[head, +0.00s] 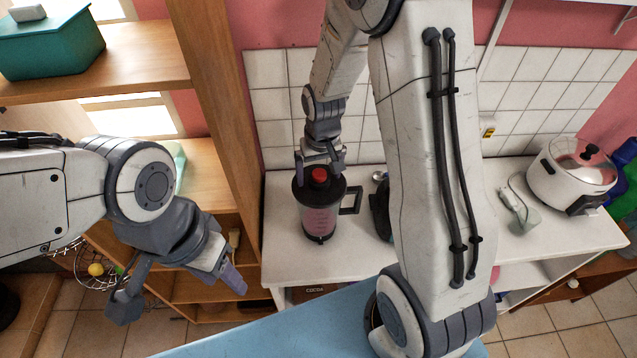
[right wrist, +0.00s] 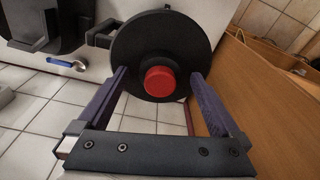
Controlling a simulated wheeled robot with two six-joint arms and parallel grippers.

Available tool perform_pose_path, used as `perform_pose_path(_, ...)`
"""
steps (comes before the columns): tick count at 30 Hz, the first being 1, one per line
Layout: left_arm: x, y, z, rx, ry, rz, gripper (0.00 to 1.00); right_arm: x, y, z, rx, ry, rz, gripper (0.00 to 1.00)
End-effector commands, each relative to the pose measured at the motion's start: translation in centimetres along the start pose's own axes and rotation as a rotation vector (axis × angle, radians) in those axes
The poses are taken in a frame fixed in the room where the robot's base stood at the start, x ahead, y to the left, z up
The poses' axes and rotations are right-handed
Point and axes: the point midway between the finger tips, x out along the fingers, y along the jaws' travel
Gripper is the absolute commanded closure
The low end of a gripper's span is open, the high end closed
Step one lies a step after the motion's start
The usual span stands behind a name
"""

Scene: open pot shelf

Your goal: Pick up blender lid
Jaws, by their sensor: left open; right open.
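The blender lid (head: 318,183) is a black disc with a red knob, on top of the blender jug (head: 318,218) on the white counter. In the right wrist view the lid (right wrist: 160,50) fills the upper middle, its red knob (right wrist: 161,81) facing me. My right gripper (head: 320,168) is at the lid from above. In the wrist view the right gripper (right wrist: 160,90) is open, its purple fingers on either side of the knob; I cannot tell whether they touch the lid. My left gripper (head: 180,292) is open and empty at the lower left, away from the blender.
A wooden shelf (head: 215,100) stands just left of the blender. The jug's handle (head: 351,200) points right. A white rice cooker (head: 572,175) is at the counter's right. A teal box (head: 50,42) sits on the upper left shelf.

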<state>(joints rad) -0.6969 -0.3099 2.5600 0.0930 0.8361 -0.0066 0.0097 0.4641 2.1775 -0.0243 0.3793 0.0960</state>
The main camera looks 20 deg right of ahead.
Motion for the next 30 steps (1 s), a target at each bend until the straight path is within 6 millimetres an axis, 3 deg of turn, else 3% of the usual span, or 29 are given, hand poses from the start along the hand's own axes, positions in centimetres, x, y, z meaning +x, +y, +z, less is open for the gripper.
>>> perform_pose_path(2, 0.0, 0.0, 0.0, 0.0, 0.0, 0.0, 0.5, 0.0, 0.0, 0.0, 0.0, 0.0, 0.0, 0.04)
perform_pose_path(9, 0.0, 0.0, 0.0, 0.0, 0.0, 0.0, 0.5, 0.0, 0.0, 0.0, 0.0, 0.0, 0.0, 0.94)
perform_pose_path(20, 0.3, 0.0, 0.0, 0.0, 0.0, 0.0, 0.5, -0.5, 0.0, -0.2, 0.0, 0.003, 0.0, 0.94)
perform_pose_path(28, 2.0, -0.1, 0.1, -0.003, 0.0, 0.0, 0.5, -4.1, 0.0, -0.7, 0.0, 0.01, -0.001, 0.94)
perform_pose_path(30, 2.5, -0.2, 0.1, -0.004, 0.0, 0.0, 0.5, -4.8, 1.9, -0.6, 0.009, 0.007, 0.001, 0.94)
